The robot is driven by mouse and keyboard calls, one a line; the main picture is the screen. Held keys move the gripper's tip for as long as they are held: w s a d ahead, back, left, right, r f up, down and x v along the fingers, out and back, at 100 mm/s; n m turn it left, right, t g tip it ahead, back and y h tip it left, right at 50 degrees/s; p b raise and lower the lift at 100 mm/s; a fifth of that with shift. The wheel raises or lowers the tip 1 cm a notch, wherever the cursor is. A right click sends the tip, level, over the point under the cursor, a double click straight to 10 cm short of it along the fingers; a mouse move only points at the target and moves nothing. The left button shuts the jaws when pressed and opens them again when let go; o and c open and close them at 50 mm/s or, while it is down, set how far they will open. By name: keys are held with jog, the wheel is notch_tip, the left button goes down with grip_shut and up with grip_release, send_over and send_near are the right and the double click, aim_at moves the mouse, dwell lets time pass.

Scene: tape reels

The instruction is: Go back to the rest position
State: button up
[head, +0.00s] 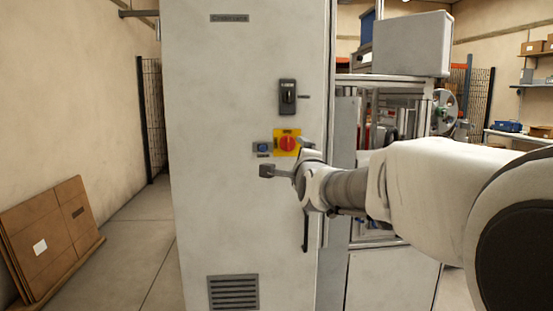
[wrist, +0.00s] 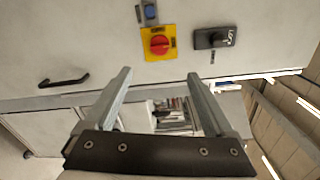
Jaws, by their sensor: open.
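My gripper (wrist: 160,92) is open and empty in the wrist view, its two grey fingers apart and pointing toward the cabinet front. In the head view my arm reaches in from the right and my gripper (head: 285,158) is in front of the tall grey cabinet (head: 235,105), just below the red rotary switch (head: 287,143) on its yellow plate. The red switch also shows in the wrist view (wrist: 159,44), beyond the fingertips. Nothing is between the fingers. Whether a finger touches the cabinet cannot be told.
The cabinet also bears a blue button (head: 263,147), a black switch (head: 287,97), a dark handle (head: 305,230) and a vent (head: 233,291). A machine frame (head: 385,85) with a reel (head: 445,110) stands to the right. Flat cardboard (head: 50,240) leans at left; the floor between is clear.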

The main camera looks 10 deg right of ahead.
jog(key=s+d+f+n+g, duration=0.1)
jog(key=s+f+n+g, duration=0.3)
jog(key=s+f+n, duration=0.55)
jog(key=s+f+n+g, duration=0.4)
jog(key=s, duration=1.1)
jog(key=s+d+f+n+g, duration=0.1)
jog(key=s+f+n+g, duration=0.45)
jog(key=s, duration=0.75)
notch_tip(320, 180, up, 16)
jog(key=n+t+p, duration=0.1)
jog(key=p, duration=1.6)
jog(key=shift+f, duration=0.2)
jog(key=shift+d, duration=0.1)
